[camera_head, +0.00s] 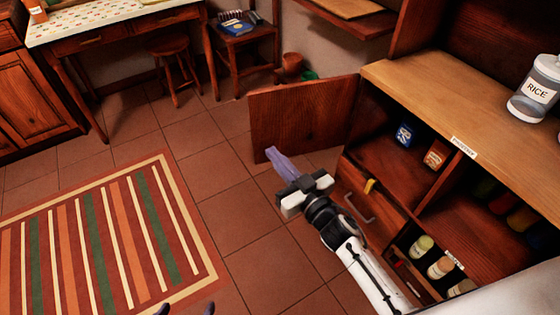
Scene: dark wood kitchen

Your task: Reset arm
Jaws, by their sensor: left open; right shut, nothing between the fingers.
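My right gripper (276,157) is at the end of the white and black arm that comes in from the lower right. Its purple-grey fingers are shut with nothing between them, and they point up and left in front of the open cabinet door (305,112). The rest of the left arm is out of view.
Right of my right gripper is a wooden cabinet with a blue box (404,134), an orange box (436,155), a drawer handle (358,209) and jars (440,267). A rice jar (536,92) stands on top. A stool (172,65) is at the back. Floor between rug and cabinet is clear.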

